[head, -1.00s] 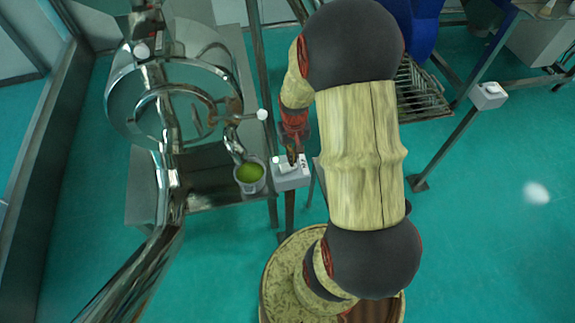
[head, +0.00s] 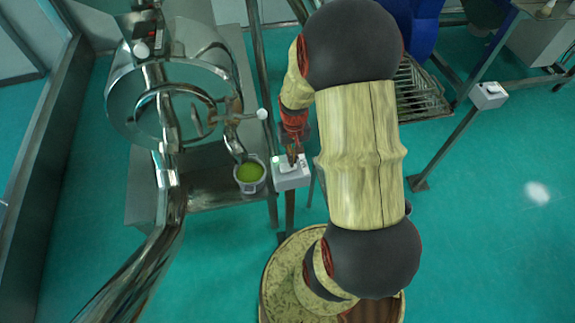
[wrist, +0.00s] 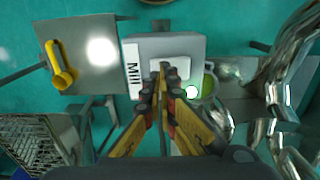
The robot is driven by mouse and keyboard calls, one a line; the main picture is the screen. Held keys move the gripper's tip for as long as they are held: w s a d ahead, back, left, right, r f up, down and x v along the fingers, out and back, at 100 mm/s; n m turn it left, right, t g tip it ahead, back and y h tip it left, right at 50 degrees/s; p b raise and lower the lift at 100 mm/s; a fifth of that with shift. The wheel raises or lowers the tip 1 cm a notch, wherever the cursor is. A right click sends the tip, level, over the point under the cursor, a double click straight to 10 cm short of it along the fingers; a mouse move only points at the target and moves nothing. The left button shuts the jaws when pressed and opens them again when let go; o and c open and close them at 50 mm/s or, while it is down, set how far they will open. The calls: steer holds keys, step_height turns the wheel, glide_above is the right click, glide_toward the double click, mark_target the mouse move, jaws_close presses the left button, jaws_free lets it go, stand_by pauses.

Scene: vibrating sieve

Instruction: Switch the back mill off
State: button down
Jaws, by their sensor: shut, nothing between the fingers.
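A small grey switch box (head: 291,178) stands on a post just right of the mill's table in the head view. In the wrist view the box (wrist: 190,46), labelled "Mill", has a pale switch plate (wrist: 178,68) on its top. My gripper (head: 291,157) is shut and empty, pointing down at the box. In the wrist view its fingertips (wrist: 163,72) overlap the switch plate; I cannot tell whether they touch it. A bright round light (wrist: 192,92) shows beside the fingers. The shiny metal mill (head: 190,75) stands at the left.
A container of green material (head: 249,173) sits beside the box. A second switch box (head: 488,95) stands on a post at the right, near a wire rack (head: 420,95). The wrist view shows a yellow object (wrist: 60,68) on a grey surface. Floor at the lower right is clear.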

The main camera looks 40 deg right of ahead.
steer(key=shift+f+b, duration=0.6)
steer(key=shift+f, duration=0.45)
stand_by(0.4)
steer(key=shift+r+p, duration=2.55)
steer(key=shift+r, duration=1.05)
